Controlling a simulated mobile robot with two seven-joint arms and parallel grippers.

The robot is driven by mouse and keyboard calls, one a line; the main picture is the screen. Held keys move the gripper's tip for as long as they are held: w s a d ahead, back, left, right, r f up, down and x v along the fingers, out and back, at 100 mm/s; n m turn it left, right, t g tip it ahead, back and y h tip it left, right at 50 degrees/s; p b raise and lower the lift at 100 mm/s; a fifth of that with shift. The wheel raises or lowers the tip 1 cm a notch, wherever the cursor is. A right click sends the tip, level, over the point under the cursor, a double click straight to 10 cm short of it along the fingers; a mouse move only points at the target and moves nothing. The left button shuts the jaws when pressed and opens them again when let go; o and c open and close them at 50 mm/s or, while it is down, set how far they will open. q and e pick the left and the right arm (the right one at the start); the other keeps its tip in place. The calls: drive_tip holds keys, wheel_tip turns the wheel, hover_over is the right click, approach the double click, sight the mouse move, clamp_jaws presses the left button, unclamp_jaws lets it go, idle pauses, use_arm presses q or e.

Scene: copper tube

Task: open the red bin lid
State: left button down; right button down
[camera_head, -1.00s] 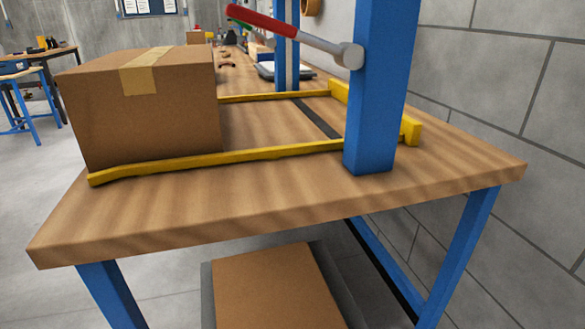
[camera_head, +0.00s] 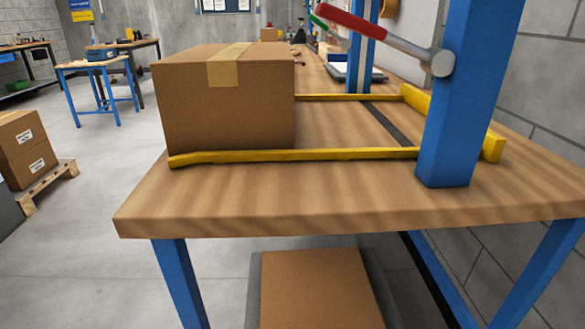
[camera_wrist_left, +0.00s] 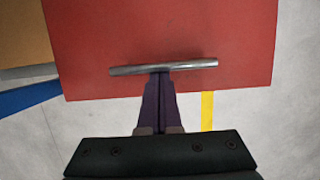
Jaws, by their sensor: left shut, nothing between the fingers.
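In the left wrist view a flat red panel, the bin lid (camera_wrist_left: 160,30), fills the upper middle. A grey metal bar handle (camera_wrist_left: 195,65) runs across it near its lower edge. My left gripper (camera_wrist_left: 161,75) is shut and empty. Its dark fingers are together, and their tips meet the middle of the bar in the picture. I cannot tell whether they touch it or lie just in front of or behind it. The bin's body is not visible. The head view shows neither the red bin nor either gripper.
A wooden workbench (camera_head: 330,195) with blue legs and a blue post (camera_head: 465,100) stands ahead, with a cardboard box (camera_head: 230,110) on it. Boxes on a pallet (camera_head: 45,185) are at the far left. The floor (camera_head: 110,160) between them is clear.

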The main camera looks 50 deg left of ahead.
idle(0.3)
drive_tip(key=c, duration=0.9)
unclamp_jaws()
drive_tip(key=shift+s, duration=0.1)
